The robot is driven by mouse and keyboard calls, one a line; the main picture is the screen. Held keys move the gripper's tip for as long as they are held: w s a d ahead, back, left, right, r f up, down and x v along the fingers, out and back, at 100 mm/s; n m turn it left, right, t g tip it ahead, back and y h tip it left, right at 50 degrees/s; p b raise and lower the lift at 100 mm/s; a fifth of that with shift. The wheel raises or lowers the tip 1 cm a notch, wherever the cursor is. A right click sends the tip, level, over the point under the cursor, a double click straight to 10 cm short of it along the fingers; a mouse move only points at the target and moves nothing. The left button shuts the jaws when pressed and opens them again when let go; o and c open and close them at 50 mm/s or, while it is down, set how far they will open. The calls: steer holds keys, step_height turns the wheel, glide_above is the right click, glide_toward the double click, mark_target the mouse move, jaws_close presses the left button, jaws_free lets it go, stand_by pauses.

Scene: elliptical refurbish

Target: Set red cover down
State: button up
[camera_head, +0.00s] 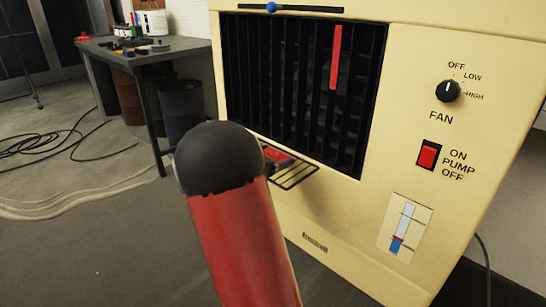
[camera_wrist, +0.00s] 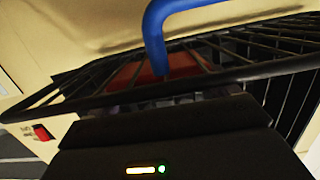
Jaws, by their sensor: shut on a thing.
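A small red piece, which I take to be the red cover (camera_head: 280,157), shows beyond the end of my arm, low in front of the cream cooler (camera_head: 405,130). It sits at the left end of a thin black barred frame (camera_head: 294,174). In the wrist view the red cover (camera_wrist: 185,66) is partly hidden behind the black bars. A blue curved bar (camera_wrist: 154,36) reaches down to it. My gripper (camera_wrist: 165,98) is dark and close below, shut, apparently on the red cover; its fingertips are hidden. In the head view my arm hides the gripper.
The cooler has black louvres with a red vertical strip (camera_head: 335,57), a blue slider knob (camera_head: 271,7), a fan dial (camera_head: 447,90) and a red pump switch (camera_head: 428,155). A cluttered workbench (camera_head: 150,52) stands back left, with cables (camera_head: 65,150) on open floor.

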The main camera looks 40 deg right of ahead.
steer(key=o, duration=1.1)
steer(key=shift+f, duration=0.1)
